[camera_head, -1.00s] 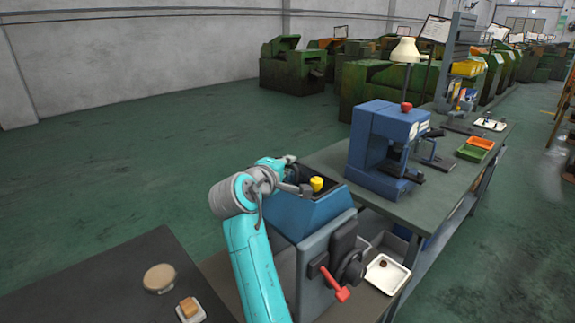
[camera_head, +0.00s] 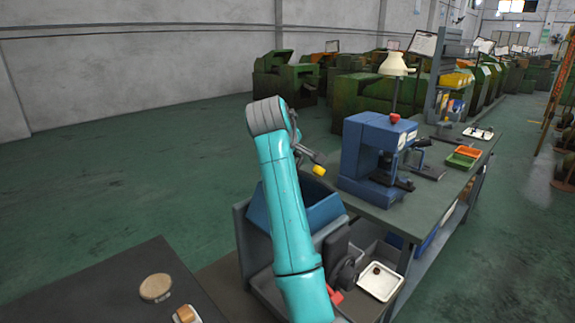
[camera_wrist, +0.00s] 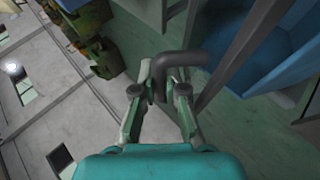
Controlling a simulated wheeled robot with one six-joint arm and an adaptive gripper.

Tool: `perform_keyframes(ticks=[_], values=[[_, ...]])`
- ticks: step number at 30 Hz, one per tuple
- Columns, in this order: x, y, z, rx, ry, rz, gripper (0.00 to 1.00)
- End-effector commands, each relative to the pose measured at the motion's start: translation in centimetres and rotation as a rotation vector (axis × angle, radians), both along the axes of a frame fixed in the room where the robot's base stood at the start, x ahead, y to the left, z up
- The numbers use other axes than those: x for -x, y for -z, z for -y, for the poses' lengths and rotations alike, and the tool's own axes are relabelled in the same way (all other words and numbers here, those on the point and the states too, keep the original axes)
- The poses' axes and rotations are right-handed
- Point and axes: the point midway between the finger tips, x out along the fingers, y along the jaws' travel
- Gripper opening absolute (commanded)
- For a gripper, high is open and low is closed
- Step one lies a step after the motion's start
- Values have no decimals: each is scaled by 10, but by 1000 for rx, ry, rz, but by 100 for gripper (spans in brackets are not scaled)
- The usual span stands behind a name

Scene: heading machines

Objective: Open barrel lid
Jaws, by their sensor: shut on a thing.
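The blue barrel body (camera_head: 320,212) sits in a grey machine housing (camera_head: 243,245), partly hidden behind my teal arm. In the wrist view, my gripper (camera_wrist: 165,88) is shut on a dark, bent handle (camera_wrist: 182,58) between its two fingers. In the head view, the fingers are mostly hidden by my arm, above the barrel. A yellow knob (camera_head: 319,170) shows just below and right of the wrist. Blue barrel surfaces (camera_wrist: 285,50) fill the upper right of the wrist view. The lid's exact angle is hard to tell.
A red lever (camera_head: 335,295) and a white tray (camera_head: 380,281) are at the machine's front. A dark table (camera_head: 100,285) is at lower left. Open floor lies behind.

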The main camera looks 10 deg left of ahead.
Motion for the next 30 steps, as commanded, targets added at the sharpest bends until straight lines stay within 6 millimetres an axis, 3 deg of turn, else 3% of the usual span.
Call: perform_keyframes(ticks=[4,12,30], values=[[-19,-6,8,-9,3,-12,0],[-40,-9,21,-171,4,-219,0],[-56,-3,32,-380,1,-490,0]])
